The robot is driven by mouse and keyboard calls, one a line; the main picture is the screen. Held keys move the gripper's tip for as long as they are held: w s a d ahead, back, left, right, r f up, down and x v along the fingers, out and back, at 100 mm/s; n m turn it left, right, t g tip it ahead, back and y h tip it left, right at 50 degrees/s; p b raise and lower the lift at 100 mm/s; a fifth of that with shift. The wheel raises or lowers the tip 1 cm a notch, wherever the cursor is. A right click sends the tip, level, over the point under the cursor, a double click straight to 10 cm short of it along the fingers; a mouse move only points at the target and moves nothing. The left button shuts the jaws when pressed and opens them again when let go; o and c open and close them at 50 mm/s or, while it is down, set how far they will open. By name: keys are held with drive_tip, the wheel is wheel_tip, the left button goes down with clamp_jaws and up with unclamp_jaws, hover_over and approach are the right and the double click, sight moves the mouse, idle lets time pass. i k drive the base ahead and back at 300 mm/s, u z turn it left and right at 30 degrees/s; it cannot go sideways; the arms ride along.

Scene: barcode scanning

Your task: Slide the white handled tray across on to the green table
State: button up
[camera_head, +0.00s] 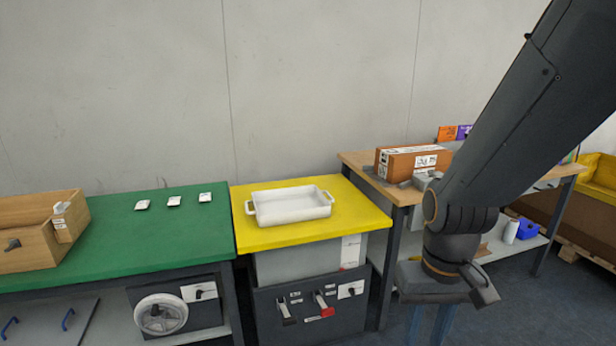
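The white handled tray (290,214) sits on the yellow-topped table (300,235) in the middle of the view. Its handles face left and right, and it looks empty. The green table (150,240) stands directly to the left of the yellow one, with its top at about the same height. My arm comes down from the upper right, well to the right of the tray. Its end hangs in front of the wooden bench, apart from the tray. I cannot make out the gripper's fingers.
A wooden box (40,230) stands at the left of the green table. The green top's right part is clear. A wooden bench (365,172) with a cardboard box (405,163) is at the right. A wall stands behind.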

sight(271, 208)
drive_tip(key=u, duration=0.7)
drive_tip(key=i, duration=1.9)
drive_tip(key=z, duration=0.7)
